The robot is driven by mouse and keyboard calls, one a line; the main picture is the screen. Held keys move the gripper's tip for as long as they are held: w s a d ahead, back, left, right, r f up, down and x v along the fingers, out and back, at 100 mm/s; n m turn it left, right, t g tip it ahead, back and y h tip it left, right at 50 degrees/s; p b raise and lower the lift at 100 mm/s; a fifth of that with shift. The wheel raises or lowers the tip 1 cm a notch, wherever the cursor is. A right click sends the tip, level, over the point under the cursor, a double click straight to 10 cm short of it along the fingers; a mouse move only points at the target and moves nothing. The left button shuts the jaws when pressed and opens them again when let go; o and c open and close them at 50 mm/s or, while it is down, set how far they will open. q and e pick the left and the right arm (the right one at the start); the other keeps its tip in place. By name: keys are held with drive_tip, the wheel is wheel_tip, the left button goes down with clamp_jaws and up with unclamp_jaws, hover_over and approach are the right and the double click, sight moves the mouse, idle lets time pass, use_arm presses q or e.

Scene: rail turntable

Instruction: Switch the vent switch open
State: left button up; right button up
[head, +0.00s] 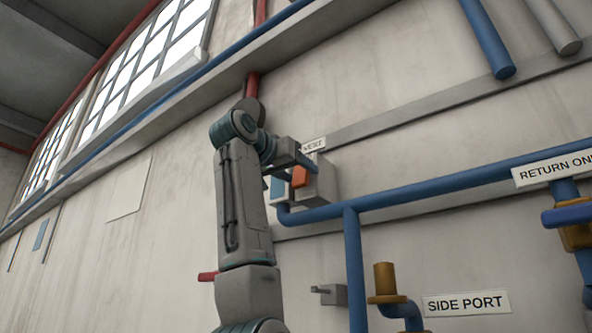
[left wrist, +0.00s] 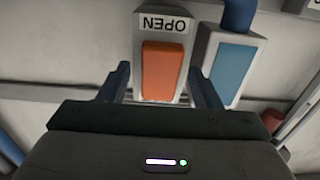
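The vent switch is a grey wall box (head: 325,182) with an orange rocker (head: 300,177), below a white label (head: 314,145) that is partly hidden and seems to read VENT. In the left wrist view the orange rocker (left wrist: 162,71) faces me, under an upside-down OPEN label (left wrist: 163,24). A box with a blue face (left wrist: 232,70) stands beside it; its blue face also shows in the head view (head: 278,187). My left gripper (head: 305,160) is open and empty, its fingers (left wrist: 160,80) spread on either side of the rocker in the picture. Contact cannot be told. My right gripper is out of view.
A blue pipe (head: 430,185) runs along the wall from below the switch, with a branch (head: 354,270) going down. A small grey wall fitting (head: 333,294), a brass fitting (head: 385,282) and a SIDE PORT sign (head: 466,303) are lower. A blue valve handle (head: 567,215) is at right.

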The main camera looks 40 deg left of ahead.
use_arm(q)
drive_tip(key=c, duration=1)
drive_tip(key=shift+o, duration=0.3)
drive_tip(key=shift+f+b, duration=0.25)
drive_tip(key=shift+b, duration=0.2)
drive_tip(key=t+b, duration=0.1)
drive_tip(key=f+t+b, duration=0.1)
drive_tip(key=b, duration=0.1)
drive_tip(key=shift+w+t, duration=0.1)
drive_tip(key=shift+t, duration=0.3)
drive_tip(key=shift+t+b, duration=0.4)
drive_tip(key=shift+b, duration=0.15)
drive_tip(key=shift+r+t+y, duration=0.25)
drive_tip(key=shift+t+y, duration=0.05)
drive_tip(key=shift+t, duration=0.1)
drive_tip(key=o, duration=1)
